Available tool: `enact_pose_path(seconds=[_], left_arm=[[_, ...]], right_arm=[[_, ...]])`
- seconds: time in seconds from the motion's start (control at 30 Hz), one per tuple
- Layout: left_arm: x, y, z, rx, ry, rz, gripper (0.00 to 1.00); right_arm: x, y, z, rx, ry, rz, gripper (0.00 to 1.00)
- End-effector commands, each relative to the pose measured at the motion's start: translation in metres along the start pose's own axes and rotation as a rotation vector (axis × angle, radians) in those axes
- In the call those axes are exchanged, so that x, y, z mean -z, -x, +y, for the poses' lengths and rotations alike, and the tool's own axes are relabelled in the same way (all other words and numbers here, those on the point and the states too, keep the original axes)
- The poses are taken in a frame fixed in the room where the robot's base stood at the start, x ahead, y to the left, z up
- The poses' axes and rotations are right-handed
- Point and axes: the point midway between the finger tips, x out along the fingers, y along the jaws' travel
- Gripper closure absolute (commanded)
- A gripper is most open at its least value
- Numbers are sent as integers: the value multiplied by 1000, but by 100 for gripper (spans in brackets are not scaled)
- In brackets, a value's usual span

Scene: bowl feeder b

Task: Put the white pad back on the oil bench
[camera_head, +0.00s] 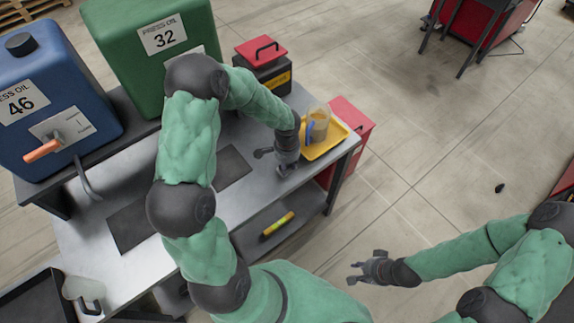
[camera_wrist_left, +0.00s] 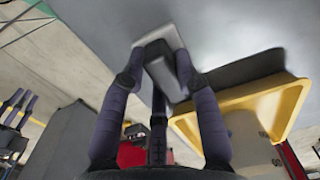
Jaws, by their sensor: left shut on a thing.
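My left gripper (camera_head: 271,162) is above the right part of the grey oil bench (camera_head: 232,205), beside the yellow tray. In the left wrist view, its fingers (camera_wrist_left: 161,62) are shut on a small pad (camera_wrist_left: 156,38), with a pale grey-white plate and a darker block between the fingertips. The pad is close to the bench surface (camera_wrist_left: 240,25); whether it touches is unclear. I cannot make the pad out in the head view, where the hand hides it. My right gripper (camera_head: 354,273) is open and empty over the floor, right of the bench.
The yellow tray (camera_head: 338,142) holds a clear jug (camera_head: 318,125) with amber liquid at the bench's right end. Green (camera_head: 135,75) and blue (camera_head: 60,100) oil tanks stand along the back. A dark mat (camera_head: 140,220) lies on the bench. A yellow-green object (camera_head: 278,224) lies on the lower shelf.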

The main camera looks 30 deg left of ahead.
Motion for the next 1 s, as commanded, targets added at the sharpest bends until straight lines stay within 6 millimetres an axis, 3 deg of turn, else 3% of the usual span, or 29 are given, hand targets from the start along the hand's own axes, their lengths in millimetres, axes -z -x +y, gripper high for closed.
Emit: enact_pose_path(seconds=[0.1, 0.13, 0.2, 0.63, 1.0], left_arm=[[0, -4, 0, 0, 0, 0, 94], [0, -3, 0, 0, 0, -1, 60], [0, -3, 0, -1, 0, -1, 45], [0, 2, 0, 0, 0, -1, 45], [1, 71, 0, 2, 0, 2, 45]], right_arm=[[0, -4, 1, 0, 0, 0, 69], [0, -3, 1, 0, 0, 0, 69], [0, -2, 1, 0, 0, 0, 69], [0, 2, -1, 0, 0, 0, 69], [-1, 19, -7, 0, 0, 0, 69]])
